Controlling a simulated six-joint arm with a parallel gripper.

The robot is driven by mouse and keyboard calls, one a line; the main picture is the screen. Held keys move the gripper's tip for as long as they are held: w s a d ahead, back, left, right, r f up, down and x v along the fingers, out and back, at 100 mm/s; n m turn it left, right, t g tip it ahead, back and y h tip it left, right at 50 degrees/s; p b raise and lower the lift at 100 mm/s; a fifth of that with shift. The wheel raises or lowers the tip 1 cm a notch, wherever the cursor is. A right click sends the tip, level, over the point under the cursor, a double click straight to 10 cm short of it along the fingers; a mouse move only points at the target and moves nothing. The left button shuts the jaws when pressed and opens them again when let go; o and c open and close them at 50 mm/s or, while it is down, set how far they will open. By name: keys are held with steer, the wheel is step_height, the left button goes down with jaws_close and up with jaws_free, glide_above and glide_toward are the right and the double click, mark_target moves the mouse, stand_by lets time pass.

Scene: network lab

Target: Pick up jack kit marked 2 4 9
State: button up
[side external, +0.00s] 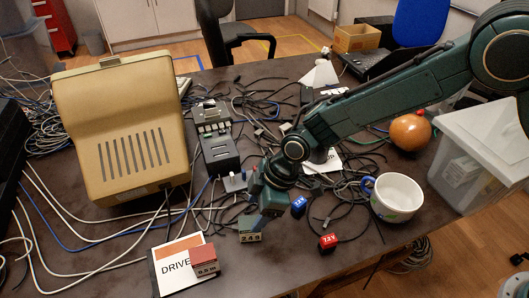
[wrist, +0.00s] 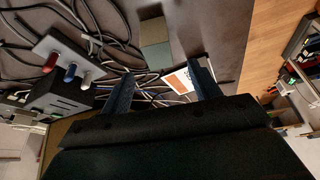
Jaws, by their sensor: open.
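A small olive-tan box (side external: 250,229) with pale digits on its front stands on the dark table in the side view. The digits look like 2 4 and a third that is too small to read surely. My gripper (side external: 270,203) hangs just above and to the right of this box. In the wrist view my gripper (wrist: 165,72) has its two blue fingers apart with no object held between them. A box with a tan and grey-green surface (wrist: 155,40) lies beyond the fingertips there, apart from them; no marking is readable on it.
A red-brown box (side external: 204,263) sits on a "DRIVE" booklet (side external: 168,276). A blue 12V block (side external: 299,204) and red 7.2V block (side external: 328,241) lie to the right. A mug (side external: 396,199), a beige monitor (side external: 120,130), a dark switch box (side external: 218,152) and loose cables surround the area.

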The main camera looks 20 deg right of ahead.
mark_target(248, 222)
steer(key=shift+x, duration=1.7)
steer(key=shift+f, duration=0.15)
steer(key=shift+x, duration=2.45)
steer(key=c, duration=1.1)
step_height(248, 222, up, 20)
steer(key=shift+r, duration=0.1)
